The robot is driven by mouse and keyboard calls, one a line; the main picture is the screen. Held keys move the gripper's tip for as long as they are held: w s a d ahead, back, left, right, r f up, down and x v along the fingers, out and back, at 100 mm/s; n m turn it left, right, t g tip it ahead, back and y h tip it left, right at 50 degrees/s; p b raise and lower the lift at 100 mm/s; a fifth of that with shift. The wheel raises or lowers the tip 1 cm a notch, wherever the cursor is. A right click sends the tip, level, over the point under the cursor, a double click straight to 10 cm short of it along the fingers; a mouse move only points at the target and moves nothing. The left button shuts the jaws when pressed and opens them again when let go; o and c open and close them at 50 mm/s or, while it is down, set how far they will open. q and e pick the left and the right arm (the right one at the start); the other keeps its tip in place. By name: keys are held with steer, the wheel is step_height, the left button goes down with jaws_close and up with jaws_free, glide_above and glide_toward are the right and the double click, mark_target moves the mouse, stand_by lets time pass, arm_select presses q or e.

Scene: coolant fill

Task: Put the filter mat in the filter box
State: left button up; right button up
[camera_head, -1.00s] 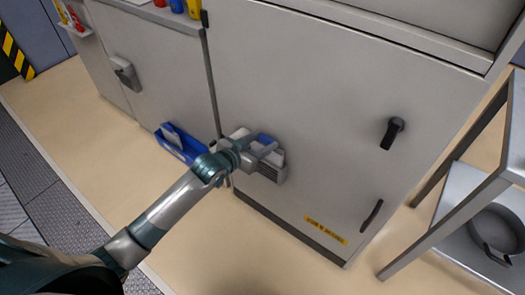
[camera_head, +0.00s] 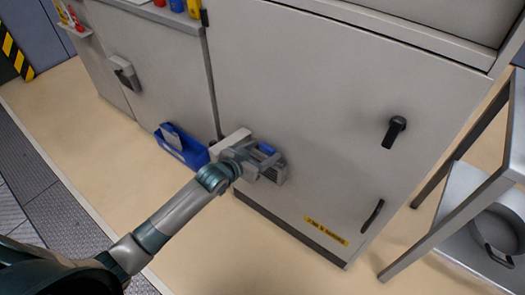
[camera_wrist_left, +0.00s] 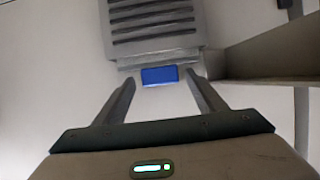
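A grey slatted grille (camera_head: 276,174) with a blue tab (camera_head: 266,148) is low on the cabinet front. It appears to be part of the filter box. In the left wrist view the grille (camera_wrist_left: 153,25) is at the top and the blue tab (camera_wrist_left: 160,75) lies between my finger ends, with gaps beside it. My left gripper (camera_head: 262,160) is open at the grille. A pale panel (camera_head: 230,142) juts out beside it. A grey slab (camera_head: 171,136), perhaps the filter mat, stands in a blue bin (camera_head: 187,154). My right gripper is not in view.
The cabinet (camera_head: 310,110) has a black knob (camera_head: 394,131) and a dark handle (camera_head: 372,215). A metal cart (camera_head: 455,205) with a round pan stands at the right. The beige floor in front of the cabinet is mostly clear.

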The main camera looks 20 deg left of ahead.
arm_select(q)
steer(key=shift+r, duration=0.2)
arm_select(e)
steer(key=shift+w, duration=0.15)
arm_select(q)
steer(key=p+v, duration=0.1)
steer(key=v, duration=1.1)
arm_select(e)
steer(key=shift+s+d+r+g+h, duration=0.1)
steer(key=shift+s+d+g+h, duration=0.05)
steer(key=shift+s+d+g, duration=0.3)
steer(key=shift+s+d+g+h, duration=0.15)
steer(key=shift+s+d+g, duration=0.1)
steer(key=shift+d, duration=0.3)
arm_select(q)
steer(key=s+d+f+n+g+y, duration=0.1)
steer(key=s+f+g, duration=0.3)
steer(key=s, duration=1)
steer(key=s+d+f+g+y, duration=0.2)
steer(key=s+f+g, duration=0.3)
steer(key=s+f, duration=0.4)
steer(key=s, duration=0.5)
steer(key=shift+s+f+n+y, duration=0.3)
steer(key=shift+s+f+n, duration=0.05)
steer(key=shift+f+n, duration=0.05)
steer(key=shift+p, duration=0.35)
